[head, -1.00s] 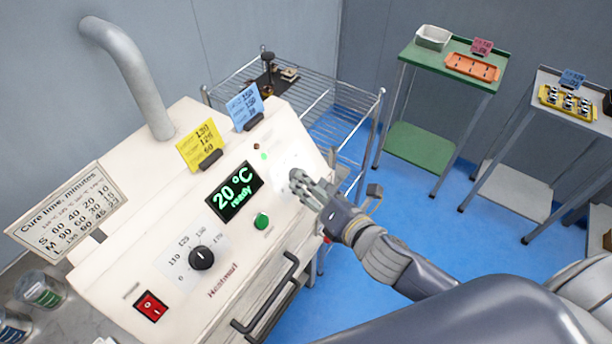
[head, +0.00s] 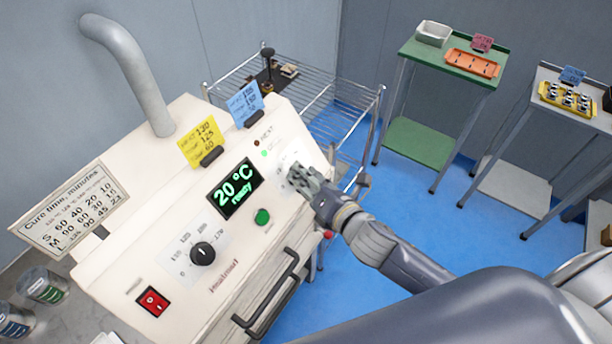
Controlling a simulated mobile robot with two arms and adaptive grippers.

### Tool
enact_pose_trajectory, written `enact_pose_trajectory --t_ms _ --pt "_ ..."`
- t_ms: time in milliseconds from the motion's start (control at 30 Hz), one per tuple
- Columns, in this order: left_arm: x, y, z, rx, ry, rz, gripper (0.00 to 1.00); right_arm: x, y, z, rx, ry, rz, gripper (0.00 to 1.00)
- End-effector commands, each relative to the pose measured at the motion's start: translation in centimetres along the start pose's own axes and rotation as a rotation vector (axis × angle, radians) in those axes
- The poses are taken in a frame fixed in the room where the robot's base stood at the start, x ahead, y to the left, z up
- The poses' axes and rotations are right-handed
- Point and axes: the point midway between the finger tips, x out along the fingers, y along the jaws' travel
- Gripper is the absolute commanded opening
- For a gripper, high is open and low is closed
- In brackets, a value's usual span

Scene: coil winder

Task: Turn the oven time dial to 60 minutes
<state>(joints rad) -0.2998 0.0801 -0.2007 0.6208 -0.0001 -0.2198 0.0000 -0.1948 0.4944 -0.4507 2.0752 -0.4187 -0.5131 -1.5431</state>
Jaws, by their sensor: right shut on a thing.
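The oven (head: 225,285) is a cream cabinet with a sloped control panel at the left of the head view. Its time dial sits on the white scale plate (head: 284,188) at the panel's right end; the knob is hidden by my right gripper. My right gripper (head: 300,178) is at that plate, shut on the time dial, with the arm coming from the lower right. The dial's setting cannot be read. The temperature dial (head: 203,254) is a black knob at the lower left. The display (head: 235,189) reads 20 °C ready. My left gripper is not in view.
A green button (head: 262,216), a red switch (head: 153,302) and a door handle (head: 268,293) are on the oven. Yellow (head: 202,141) and blue (head: 245,102) cards stand on top. A cure-time chart (head: 75,209) is at left. A wire rack (head: 330,99) stands behind.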

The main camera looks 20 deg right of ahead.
Motion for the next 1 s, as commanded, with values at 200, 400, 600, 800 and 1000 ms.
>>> enact_pose_trajectory --t_ms 200,400,600,800,1000 --pt "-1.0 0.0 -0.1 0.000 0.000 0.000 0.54 -0.1 0.3 0.2 0.037 -0.002 -0.021 0.06" --pt "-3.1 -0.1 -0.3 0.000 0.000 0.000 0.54 -0.1 0.7 0.4 0.136 -0.009 -0.078 0.06" --pt "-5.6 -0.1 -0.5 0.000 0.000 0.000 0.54 -0.1 1.0 0.5 0.284 -0.020 -0.165 0.06" --pt "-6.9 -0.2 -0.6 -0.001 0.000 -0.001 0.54 0.0 1.0 0.4 0.448 -0.031 -0.259 0.06" --pt "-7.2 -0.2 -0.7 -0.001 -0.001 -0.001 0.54 0.2 1.1 0.3 0.613 -0.043 -0.353 0.06"
